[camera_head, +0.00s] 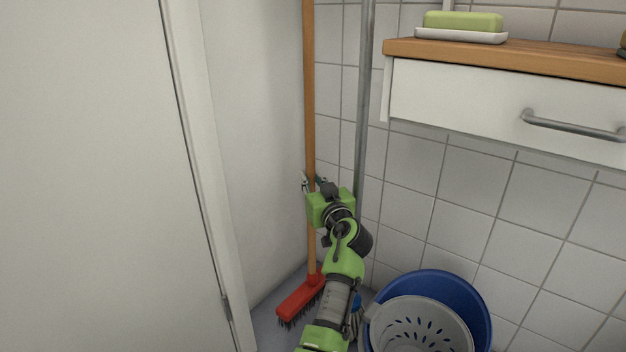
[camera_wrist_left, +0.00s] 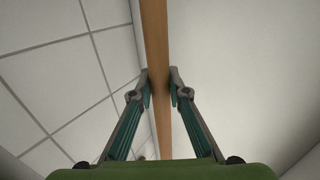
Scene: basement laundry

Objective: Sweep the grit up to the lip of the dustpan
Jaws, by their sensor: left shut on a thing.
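A broom stands upright in the corner, with a long wooden handle (camera_head: 309,90) and a red head (camera_head: 300,298) with dark bristles on the floor. My left gripper (camera_head: 311,182) is shut on the handle, around its middle stretch. In the left wrist view the handle (camera_wrist_left: 156,50) runs between the two fingertips (camera_wrist_left: 160,90), which press on it from both sides. I see no grit and no dustpan in either view. My right gripper is not in view.
A blue tub (camera_head: 478,300) with a grey perforated basket (camera_head: 415,325) stands right of the broom. A grey pole (camera_head: 363,110) rises beside the handle. A wooden counter (camera_head: 510,58) with a drawer (camera_head: 470,100) juts out above. A white door (camera_head: 90,180) is at left.

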